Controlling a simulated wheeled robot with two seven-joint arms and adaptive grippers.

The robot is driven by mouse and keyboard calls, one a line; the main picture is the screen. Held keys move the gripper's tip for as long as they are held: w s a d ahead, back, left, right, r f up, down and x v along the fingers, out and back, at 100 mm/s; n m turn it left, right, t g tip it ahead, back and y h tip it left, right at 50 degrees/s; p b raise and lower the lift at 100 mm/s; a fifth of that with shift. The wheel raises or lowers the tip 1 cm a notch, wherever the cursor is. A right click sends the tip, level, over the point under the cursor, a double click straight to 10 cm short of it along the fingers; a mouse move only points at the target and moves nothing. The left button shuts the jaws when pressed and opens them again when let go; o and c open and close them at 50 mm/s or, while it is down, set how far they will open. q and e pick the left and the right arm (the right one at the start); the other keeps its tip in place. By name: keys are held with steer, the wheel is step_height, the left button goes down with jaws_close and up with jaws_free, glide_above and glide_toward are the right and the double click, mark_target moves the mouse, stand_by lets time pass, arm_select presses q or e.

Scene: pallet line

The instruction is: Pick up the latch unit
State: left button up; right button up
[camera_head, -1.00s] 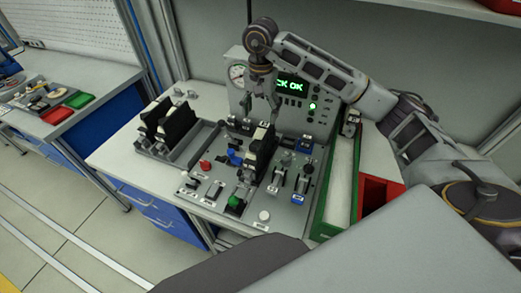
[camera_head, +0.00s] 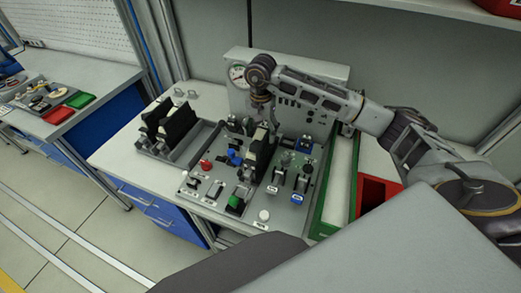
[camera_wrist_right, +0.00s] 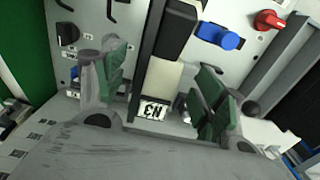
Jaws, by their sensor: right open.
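A black and cream latch unit (camera_head: 260,153) stands upright on the grey test panel (camera_head: 225,200). My right gripper (camera_head: 262,117) is right above it, pointing down. In the right wrist view the open green-padded fingers of the right gripper (camera_wrist_right: 163,84) are on either side of a unit with a black part (camera_wrist_right: 176,30), a cream part (camera_wrist_right: 163,76) and a white label (camera_wrist_right: 153,111). There are gaps between it and the pads. My left gripper is not in view.
More black units (camera_head: 177,123) stand in a rack at the panel's left. A grey console with a gauge (camera_head: 237,73) stands behind. A green-edged tray (camera_head: 341,185) and a red bin (camera_head: 376,193) are at the right. Knobs and switches surround the unit, including a blue one (camera_wrist_right: 220,36).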

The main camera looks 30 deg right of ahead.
mark_target(261, 136)
steer(key=shift+f, duration=0.1)
steer(key=shift+f+p, duration=0.7)
steer(key=shift+f, duration=1.85)
jaws_close()
